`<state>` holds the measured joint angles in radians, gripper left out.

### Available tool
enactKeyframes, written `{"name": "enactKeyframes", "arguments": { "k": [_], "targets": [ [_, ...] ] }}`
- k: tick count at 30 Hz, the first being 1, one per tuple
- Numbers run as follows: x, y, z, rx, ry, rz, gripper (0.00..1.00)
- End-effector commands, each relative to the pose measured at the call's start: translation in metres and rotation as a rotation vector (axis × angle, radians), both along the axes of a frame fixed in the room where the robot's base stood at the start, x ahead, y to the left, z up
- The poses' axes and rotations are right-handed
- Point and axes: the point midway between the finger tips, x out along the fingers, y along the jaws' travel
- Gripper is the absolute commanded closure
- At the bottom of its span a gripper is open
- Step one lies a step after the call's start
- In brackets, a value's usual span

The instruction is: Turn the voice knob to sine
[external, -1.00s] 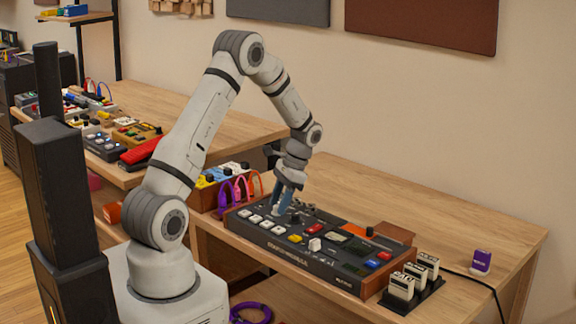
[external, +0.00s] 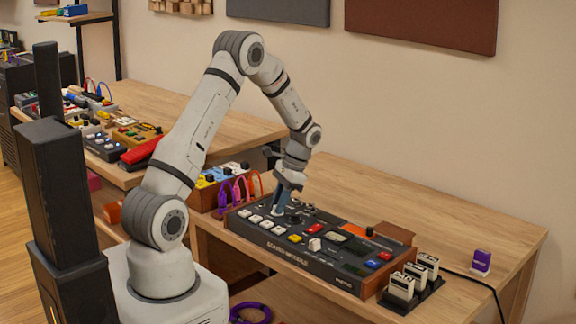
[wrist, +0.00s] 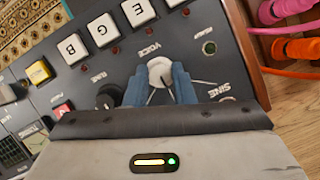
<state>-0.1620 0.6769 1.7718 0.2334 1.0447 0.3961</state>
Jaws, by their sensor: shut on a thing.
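The voice knob (wrist: 160,72) is a light round knob on the dark panel of the sound console (external: 300,258), with the label VOICE beside it in the wrist view. My gripper (wrist: 160,88) has its two blue fingers on either side of this knob and is shut on it. In the external view my gripper (external: 281,206) reaches down to the console's left part. The word SINE (wrist: 219,90) is printed on the panel to the right of the knob. The lower part of the knob's surroundings is hidden by my gripper.
A black knob (wrist: 108,95) sits close to the left of my fingers. White lettered keys (wrist: 104,30) line the panel above it. Purple and orange cables (external: 240,188) loop beside the console. White blocks (external: 402,285) stand in a black rack at the right.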

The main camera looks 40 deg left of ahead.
Motion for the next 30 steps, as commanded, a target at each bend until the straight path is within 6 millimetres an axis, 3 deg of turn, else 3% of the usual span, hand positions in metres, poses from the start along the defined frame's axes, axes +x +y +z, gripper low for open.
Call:
{"name": "enactKeyframes", "arguments": {
  "k": [8, 30],
  "targets": [
    [0.0007, 0.0012, 0.0001, 0.0, -0.001, 0.095, 1.0],
    [0.0002, 0.0048, 0.0003, -0.001, -0.001, 0.659, 1.0]
  ]
}}
